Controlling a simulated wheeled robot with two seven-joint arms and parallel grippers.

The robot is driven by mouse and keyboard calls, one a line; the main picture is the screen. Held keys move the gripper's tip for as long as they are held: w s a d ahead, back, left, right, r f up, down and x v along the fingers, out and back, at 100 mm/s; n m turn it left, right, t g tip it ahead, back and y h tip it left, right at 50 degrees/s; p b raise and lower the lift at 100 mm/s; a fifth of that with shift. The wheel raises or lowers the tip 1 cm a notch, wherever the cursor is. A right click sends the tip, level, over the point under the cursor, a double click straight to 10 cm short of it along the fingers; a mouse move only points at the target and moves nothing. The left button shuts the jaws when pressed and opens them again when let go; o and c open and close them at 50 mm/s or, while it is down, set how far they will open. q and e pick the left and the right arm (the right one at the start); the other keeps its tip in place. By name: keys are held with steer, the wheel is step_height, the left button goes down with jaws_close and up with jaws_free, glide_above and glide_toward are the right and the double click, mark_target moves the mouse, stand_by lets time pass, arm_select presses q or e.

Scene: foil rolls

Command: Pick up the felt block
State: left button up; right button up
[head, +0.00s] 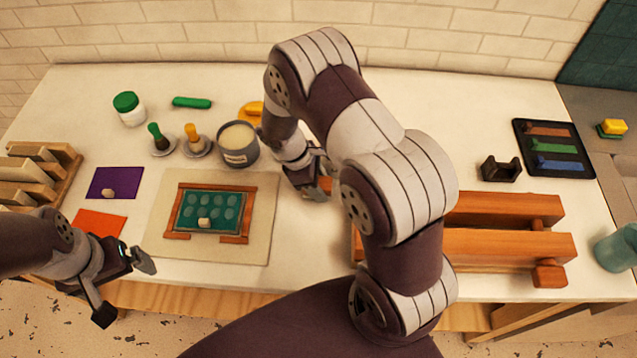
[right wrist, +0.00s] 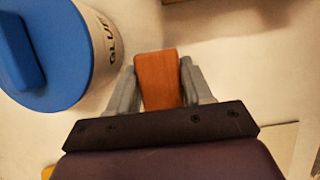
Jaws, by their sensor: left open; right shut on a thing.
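My right gripper (head: 316,188) is shut on an orange-brown block (right wrist: 160,80), which shows between its two grey fingers in the right wrist view. It matches the felt block only as far as shape goes; no felt face is visible. In the head view just a small orange bit of it (head: 326,184) shows beside the fingers, right of the grey pot. I cannot tell whether it touches the table. My left gripper (head: 124,288) is open and empty at the table's front left edge, near the orange sheet (head: 99,223).
A framed green board (head: 211,190) lies on a beige mat (head: 263,190). A grey pot (head: 238,156) stands behind it. Wooden beams (head: 500,243) lie right of my right arm. A black tray (head: 522,128) is at the back right. A blue-topped container (right wrist: 50,45) is close by my right gripper.

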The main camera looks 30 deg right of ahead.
mark_target(325, 183)
step_height(325, 183, up, 4)
steer(key=p, duration=0.3)
steer(key=shift+r, duration=0.2)
steer(key=s+a+r+p, duration=0.2)
steer(key=s+r+p, duration=0.1)
steer(key=s, duration=0.2)
steer(key=s+a+r+p, duration=0.2)
steer(key=s+a+p, duration=0.1)
steer(key=s, duration=0.2)
steer(key=shift+s+a+r+p, duration=0.2)
steer(key=shift+a+r+p, duration=0.05)
steer(key=shift+r+p, duration=0.15)
